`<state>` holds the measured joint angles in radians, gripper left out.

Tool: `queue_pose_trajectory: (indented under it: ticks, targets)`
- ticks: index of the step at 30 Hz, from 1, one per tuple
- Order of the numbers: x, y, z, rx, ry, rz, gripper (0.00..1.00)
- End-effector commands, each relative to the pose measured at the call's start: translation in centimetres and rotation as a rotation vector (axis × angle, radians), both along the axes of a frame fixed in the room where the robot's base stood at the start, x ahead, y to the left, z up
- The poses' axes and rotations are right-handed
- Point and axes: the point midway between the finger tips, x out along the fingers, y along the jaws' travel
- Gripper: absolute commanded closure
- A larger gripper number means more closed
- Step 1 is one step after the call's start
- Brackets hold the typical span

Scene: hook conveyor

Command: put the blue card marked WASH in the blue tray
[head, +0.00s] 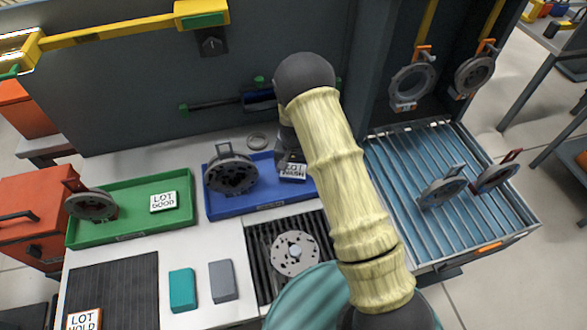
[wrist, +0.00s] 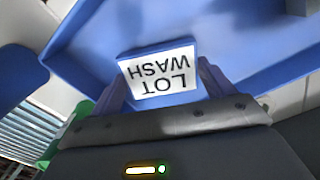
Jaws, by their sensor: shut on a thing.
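The blue card marked LOT WASH (head: 292,171) is at the right part of the blue tray (head: 228,211) in the head view. The card (wrist: 158,73) also shows in the wrist view, its print upside down, with the blue tray floor (wrist: 110,28) around and behind it. My gripper (wrist: 160,88) is shut on the card, one finger at each side. In the head view my gripper (head: 290,158) is partly hidden by my arm. I cannot tell whether the card touches the tray floor.
A grey round part (head: 231,174) stands in the left of the blue tray. The green tray (head: 120,222) to the left holds a LOT GOOD card (head: 163,202) and another round part (head: 91,204). A dark grate with a metal disc (head: 294,254) lies in front. Blue rollers (head: 410,165) are at right.

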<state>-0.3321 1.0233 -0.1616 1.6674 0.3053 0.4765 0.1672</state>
Motion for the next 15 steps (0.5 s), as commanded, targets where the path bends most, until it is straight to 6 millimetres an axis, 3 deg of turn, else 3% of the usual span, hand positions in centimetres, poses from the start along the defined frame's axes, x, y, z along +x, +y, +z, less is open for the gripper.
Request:
queue_pose_trajectory:
  ticks: [3,14,15]
  targets:
    - [-0.02,-0.04,-1.09,-0.001,0.0,0.0,0.41]
    - [-0.01,-0.04,-1.57,0.0,-0.001,0.0,0.41]
    - [0.0,-0.04,-1.52,0.0,-0.001,0.0,0.15]
